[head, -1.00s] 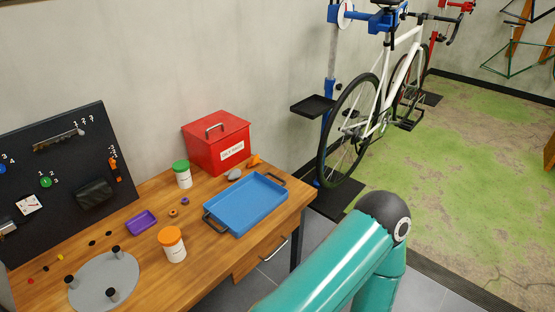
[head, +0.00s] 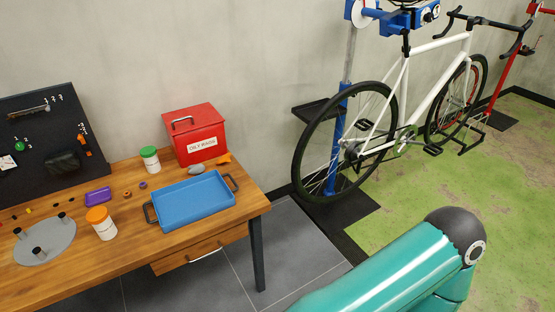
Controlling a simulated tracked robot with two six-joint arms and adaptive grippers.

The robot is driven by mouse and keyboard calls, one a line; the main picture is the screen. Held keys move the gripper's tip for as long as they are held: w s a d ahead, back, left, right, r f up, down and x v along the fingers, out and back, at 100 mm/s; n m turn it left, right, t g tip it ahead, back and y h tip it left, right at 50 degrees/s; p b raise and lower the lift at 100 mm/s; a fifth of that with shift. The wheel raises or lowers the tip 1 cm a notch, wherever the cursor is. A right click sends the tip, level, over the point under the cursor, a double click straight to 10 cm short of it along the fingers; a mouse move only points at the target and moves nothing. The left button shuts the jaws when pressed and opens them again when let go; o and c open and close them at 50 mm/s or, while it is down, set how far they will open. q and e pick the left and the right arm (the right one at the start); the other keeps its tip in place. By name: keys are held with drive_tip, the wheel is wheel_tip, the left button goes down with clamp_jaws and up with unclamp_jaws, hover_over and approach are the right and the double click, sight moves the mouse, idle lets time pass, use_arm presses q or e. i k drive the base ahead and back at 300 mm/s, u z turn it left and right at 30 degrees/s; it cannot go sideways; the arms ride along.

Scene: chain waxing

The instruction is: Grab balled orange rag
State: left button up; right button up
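The balled orange rag (head: 224,158) lies on the wooden workbench at its back right. It sits by the front right corner of the red box (head: 196,134), behind the blue tray. A grey lump (head: 196,169), perhaps another rag, lies to its left. A teal arm link of mine fills the bottom right of the head view, over the floor and away from the bench. Neither of my grippers shows in the head view.
The blue tray (head: 194,200) with black handles stands in front of the rag. White jars with green (head: 150,159) and orange (head: 102,223) lids stand to the left. A white bicycle (head: 432,47) on a blue stand is right of the bench. Grey floor (head: 284,245) is clear beside the bench.

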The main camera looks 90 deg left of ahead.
sight(224, 158)
drive_tip(key=z, duration=0.1)
drive_tip(key=i, duration=1.2)
drive_tip(key=u, duration=2.35)
drive_tip(key=i, duration=0.2)
drive_tip(key=u, duration=1.8)
drive_tip(key=i, duration=0.2)
drive_tip(key=u, duration=1.05)
drive_tip(key=i, duration=0.95)
drive_tip(key=z, duration=0.75)
